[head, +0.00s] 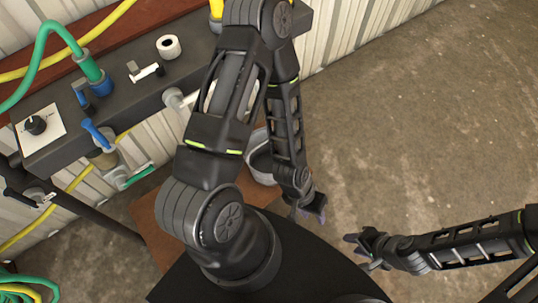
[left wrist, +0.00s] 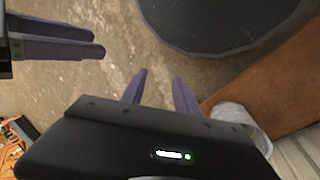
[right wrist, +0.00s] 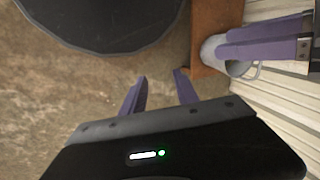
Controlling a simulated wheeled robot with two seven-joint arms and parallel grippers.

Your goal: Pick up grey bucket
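The grey bucket (head: 262,165) stands low by the wall and brown board in the head view, partly hidden behind my left arm. In the left wrist view the bucket (left wrist: 232,113) shows at the lower right, partly covered by the gripper body. In the right wrist view the bucket (right wrist: 211,49) and its handle show behind my left gripper's fingers. My left gripper (head: 314,207) is open and empty, to the right of the bucket in the head view. My right gripper (head: 356,243) is open and empty, farther right from the bucket.
A dark workbench (head: 128,98) with hoses, valves and a white roll (head: 168,46) runs along the corrugated wall. A brown board (head: 150,222) lies beside the bucket. The concrete floor (head: 430,120) to the right is clear.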

